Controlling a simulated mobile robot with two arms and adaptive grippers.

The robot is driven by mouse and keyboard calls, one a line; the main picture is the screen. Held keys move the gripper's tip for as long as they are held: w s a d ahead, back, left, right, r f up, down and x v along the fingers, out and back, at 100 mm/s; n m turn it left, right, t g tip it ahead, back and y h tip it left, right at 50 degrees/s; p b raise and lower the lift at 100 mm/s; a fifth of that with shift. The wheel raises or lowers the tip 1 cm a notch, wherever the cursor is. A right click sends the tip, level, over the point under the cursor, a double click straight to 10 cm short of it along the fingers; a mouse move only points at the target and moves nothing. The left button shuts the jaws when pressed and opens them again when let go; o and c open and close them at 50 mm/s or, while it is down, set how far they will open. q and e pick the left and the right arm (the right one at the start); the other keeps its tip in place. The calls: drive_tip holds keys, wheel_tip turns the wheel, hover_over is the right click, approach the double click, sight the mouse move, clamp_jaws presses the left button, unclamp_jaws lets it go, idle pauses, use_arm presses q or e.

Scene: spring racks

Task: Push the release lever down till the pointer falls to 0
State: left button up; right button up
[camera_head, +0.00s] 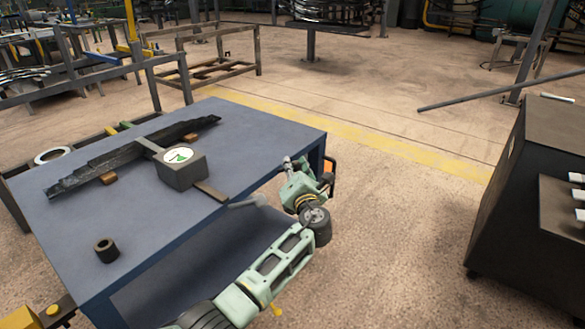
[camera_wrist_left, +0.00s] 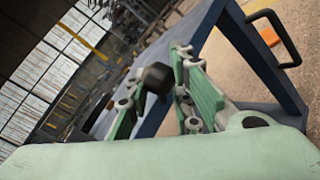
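A dark gauge box (camera_head: 180,173) stands on the blue table, with a round white and green dial on top; the pointer reading is too small to tell. A flat bar (camera_head: 210,191) sticks out from its right side toward the table edge; it may be the release lever. My left gripper (camera_head: 288,163) is beside the table's right edge, apart from the box and bar. In the left wrist view, its fingers (camera_wrist_left: 158,98) are spread open. A dark block (camera_wrist_left: 158,77) shows between them; I cannot tell which object it is. My right gripper is not in view.
A long dark leaf spring (camera_head: 118,165) lies across the blue table (camera_head: 235,135). A dark ring (camera_head: 107,250) sits near the table's left front. A grey rod (camera_head: 248,201) shows at the front edge. A dark cabinet (camera_head: 525,215) stands at right, with open floor between.

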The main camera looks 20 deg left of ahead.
use_arm(q)
clamp_jaws()
